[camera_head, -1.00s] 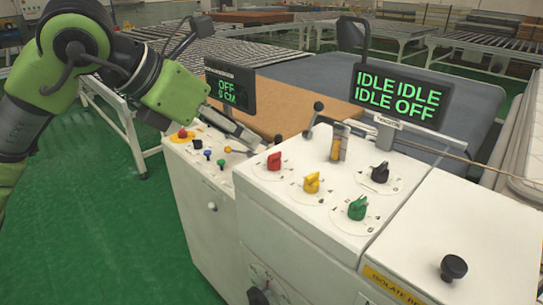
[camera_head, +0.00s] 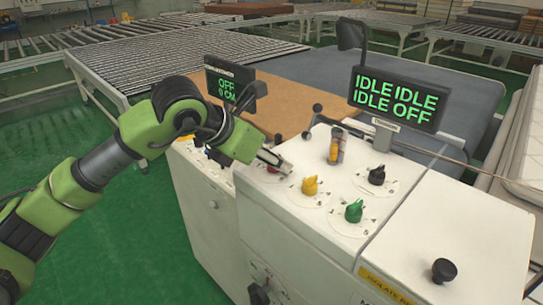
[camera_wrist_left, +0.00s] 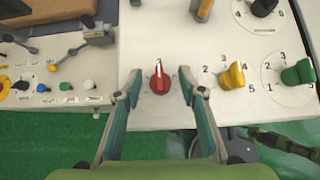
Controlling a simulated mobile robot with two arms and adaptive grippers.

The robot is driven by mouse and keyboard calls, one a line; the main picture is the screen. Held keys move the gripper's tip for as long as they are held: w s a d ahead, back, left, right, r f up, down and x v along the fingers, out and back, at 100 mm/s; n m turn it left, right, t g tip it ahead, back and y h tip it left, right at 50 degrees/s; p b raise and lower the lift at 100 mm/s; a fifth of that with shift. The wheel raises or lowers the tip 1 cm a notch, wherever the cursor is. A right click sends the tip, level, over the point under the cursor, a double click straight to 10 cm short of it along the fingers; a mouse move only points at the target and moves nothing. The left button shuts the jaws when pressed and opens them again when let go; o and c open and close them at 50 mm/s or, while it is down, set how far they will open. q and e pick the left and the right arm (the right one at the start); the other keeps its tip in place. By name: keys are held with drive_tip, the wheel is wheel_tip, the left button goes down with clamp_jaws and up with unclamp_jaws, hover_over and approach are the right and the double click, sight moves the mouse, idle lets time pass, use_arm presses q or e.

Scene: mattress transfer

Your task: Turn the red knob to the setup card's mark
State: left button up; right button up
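The red knob (camera_wrist_left: 160,83) sits on the white panel, with its white pointer line toward a mark at the top in the left wrist view. In the head view the red knob (camera_head: 274,167) is partly hidden by my left gripper (camera_head: 277,163). In the left wrist view my left gripper (camera_wrist_left: 160,88) is open, with one finger on each side of the red knob and a gap between each finger and the knob. I cannot make out a setup card.
A yellow knob (camera_head: 310,186), a green knob (camera_head: 354,211) and a black knob (camera_head: 377,175) stand on the same panel (camera_head: 330,225). A display (camera_head: 399,98) reads IDLE and OFF. A smaller display (camera_head: 226,87) stands left. A lever (camera_head: 312,118) rises behind the red knob.

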use_arm(q)
clamp_jaws()
drive_tip(key=shift+w+m, duration=0.1)
drive_tip(key=shift+m, duration=0.3)
drive_tip(key=shift+a+m+g+h+b, duration=0.1)
drive_tip(key=shift+m+g+h+b, duration=0.3)
drive_tip(key=shift+m+g+h, duration=0.15)
drive_tip(key=shift+w+m+g+h, duration=0.1)
drive_tip(key=shift+m+g+h, duration=0.15)
drive_tip(key=shift+m+g, duration=0.45)
drive_tip(key=m+g, duration=0.1)
drive_tip(key=m, duration=0.1)
drive_tip(key=m+g+p, duration=0.1)
drive_tip(key=shift+w+r+m+g+h, duration=0.15)
drive_tip(key=shift+m+g+h, duration=0.1)
drive_tip(key=shift+m+h, duration=0.15)
drive_tip(key=shift+m+g+p, duration=0.85)
drive_tip(key=shift+m+g, duration=0.45)
drive_tip(key=shift+m, duration=0.55)
